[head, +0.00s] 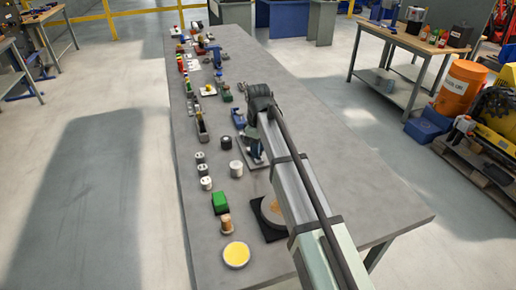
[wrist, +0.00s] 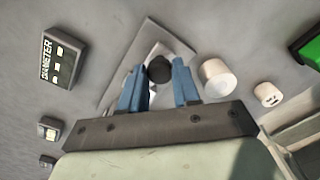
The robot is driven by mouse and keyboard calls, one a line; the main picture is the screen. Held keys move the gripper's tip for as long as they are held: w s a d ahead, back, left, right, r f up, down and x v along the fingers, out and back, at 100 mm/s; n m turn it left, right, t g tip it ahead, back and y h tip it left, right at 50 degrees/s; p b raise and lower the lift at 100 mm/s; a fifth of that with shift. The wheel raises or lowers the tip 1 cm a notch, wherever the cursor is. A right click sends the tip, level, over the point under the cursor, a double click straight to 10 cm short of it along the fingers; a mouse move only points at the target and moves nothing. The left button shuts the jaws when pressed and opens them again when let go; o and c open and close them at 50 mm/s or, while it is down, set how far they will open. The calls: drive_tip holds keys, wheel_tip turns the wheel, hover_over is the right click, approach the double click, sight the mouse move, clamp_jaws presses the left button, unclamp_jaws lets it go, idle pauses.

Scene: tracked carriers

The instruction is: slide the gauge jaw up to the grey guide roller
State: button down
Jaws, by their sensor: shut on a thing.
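My gripper (wrist: 160,82) has its two blue fingers on either side of a round black knob, which I take to be the top of the gauge jaw (wrist: 159,69), and is shut on it. Under it lies a flat grey plate (wrist: 122,66) with a lighter part in the middle. A pale cylinder (wrist: 216,77) stands just right of the right finger in the wrist view. It may be the grey guide roller, but its colour looks near white. In the head view my gripper (head: 257,158) is low over the plate, and my arm hides most of the jaw.
A box lettered "DIAMETER" (wrist: 62,58) lies left of the plate. A small white piece (wrist: 267,94) and a green block (wrist: 306,45) are to the right. In the head view, a black roller (head: 226,142) and a yellow-topped disc (head: 236,254) stand on the grey table (head: 350,190).

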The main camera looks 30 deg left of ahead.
drive_tip(key=w+a, duration=0.2)
drive_tip(key=shift+w+a, duration=0.35)
drive_tip(key=shift+w, duration=0.05)
drive_tip(key=c, duration=0.8)
unclamp_jaws()
drive_tip(key=shift+s+d, duration=0.1)
wheel_tip(320, 180, up, 14)
drive_tip(key=shift+f, duration=0.1)
idle(1.0)
